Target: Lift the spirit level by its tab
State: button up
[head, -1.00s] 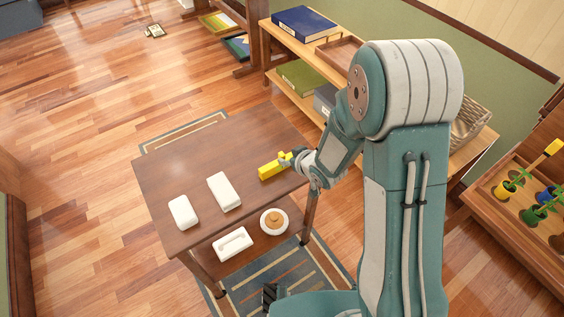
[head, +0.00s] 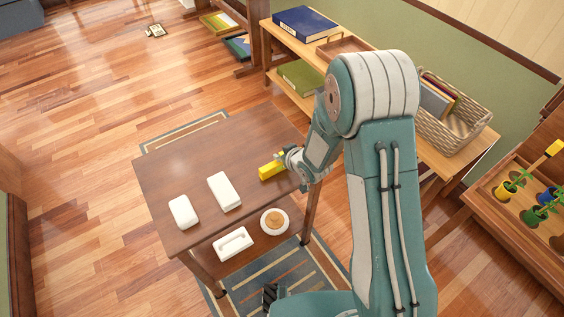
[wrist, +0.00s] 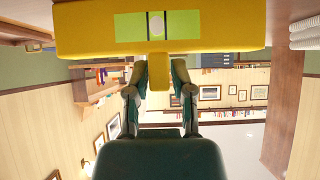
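The yellow spirit level (head: 270,170) is at the right edge of the brown table top (head: 200,155). It fills the top of the wrist view (wrist: 220,35), with a green vial window facing me. Its yellow tab (wrist: 158,80) sticks out toward my gripper. My gripper (head: 291,160) is at the near right end of the level. In the wrist view the two fingers (wrist: 159,74) stand on either side of the tab, very close to it. I cannot tell whether they touch it. The level shows no clear gap above the table.
Two white blocks, one (head: 183,212) and another (head: 224,191), lie on the table top. A white handled piece (head: 233,243) and a round plate with a tan item (head: 274,221) are lower down at its near side. A shelf (head: 290,85) with books stands behind.

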jog(key=shift+c, duration=0.6)
jog(key=shift+r, duration=0.65)
jog(key=shift+s+d+r, duration=0.35)
jog(key=shift+s+d, duration=0.4)
jog(key=shift+s, duration=0.35)
jog(key=shift+s+d+r, duration=0.3)
jog(key=shift+s+d, duration=0.45)
jog(key=shift+s, duration=0.35)
jog(key=shift+s+d+r, duration=0.35)
jog(key=shift+s+d, duration=0.4)
jog(key=shift+s, duration=0.35)
